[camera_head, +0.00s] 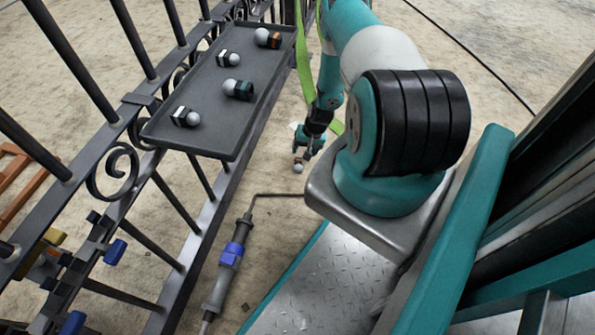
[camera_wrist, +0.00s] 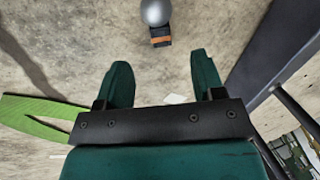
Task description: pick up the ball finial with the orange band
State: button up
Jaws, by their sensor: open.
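A ball finial with a grey ball and an orange band on a dark base (camera_wrist: 159,32) lies at the top of the wrist view, seemingly on the floor. It also shows small in the head view (camera_head: 298,168), just below my gripper (camera_head: 307,148). In the wrist view my gripper (camera_wrist: 160,62) is open and empty. The finial is beyond the fingertips, roughly centred between them and apart from them. Another finial with an orange-brown band (camera_head: 268,39) lies on the dark tray (camera_head: 212,100).
The tray on the gate (camera_head: 135,195) also holds finials with white (camera_head: 228,58), teal-looking (camera_head: 238,89) and white bands (camera_head: 186,116). A dark panel (camera_wrist: 265,60) stands at the wrist view's right. A blue-banded tool (camera_head: 229,260) is nearby.

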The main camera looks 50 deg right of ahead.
aim_at(299, 161)
jog(key=b+x, duration=0.4)
jog(key=x, duration=0.3)
jog(key=shift+w, duration=0.1)
jog(key=shift+r, duration=0.1)
grip_shut()
jog(key=shift+r, duration=0.1)
